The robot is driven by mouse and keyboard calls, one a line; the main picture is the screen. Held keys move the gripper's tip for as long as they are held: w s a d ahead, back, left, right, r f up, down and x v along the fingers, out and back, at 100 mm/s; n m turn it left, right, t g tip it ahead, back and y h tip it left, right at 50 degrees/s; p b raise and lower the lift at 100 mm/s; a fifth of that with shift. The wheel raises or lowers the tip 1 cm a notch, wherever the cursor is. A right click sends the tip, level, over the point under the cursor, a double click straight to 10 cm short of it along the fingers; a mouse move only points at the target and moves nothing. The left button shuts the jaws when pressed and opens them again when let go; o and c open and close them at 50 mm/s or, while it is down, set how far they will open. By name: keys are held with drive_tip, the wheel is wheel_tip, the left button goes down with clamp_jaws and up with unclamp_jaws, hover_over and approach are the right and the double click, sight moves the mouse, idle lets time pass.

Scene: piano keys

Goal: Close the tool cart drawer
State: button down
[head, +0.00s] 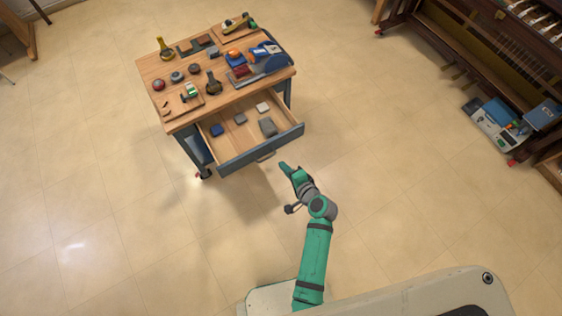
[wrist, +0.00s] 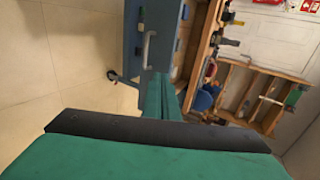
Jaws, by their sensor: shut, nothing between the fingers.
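The tool cart (head: 178,122) has a wooden top and dark blue-grey legs. Its drawer (head: 285,139) is pulled well out towards me, with several small items inside. The drawer front is blue-grey and has a pale bar handle (head: 265,155). My gripper (head: 283,165) is shut and empty, just in front of the drawer front, near the right of the handle. In the wrist view the drawer front (wrist: 134,45) and its handle (wrist: 149,50) lie beyond my shut fingers (wrist: 163,85). I cannot tell whether the fingertips touch the drawer.
Several tools and parts lie on the cart top. A caster (head: 203,173) shows below its front left corner. The floor around the cart is clear.

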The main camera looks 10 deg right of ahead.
approach(266, 146)
drive_tip(key=f+x, duration=0.1)
drive_tip(key=x, duration=0.3)
drive_tip(key=shift+w+a+r, duration=0.1)
drive_tip(key=shift+w+a, duration=0.15)
drive_tip(key=shift+w, duration=0.45)
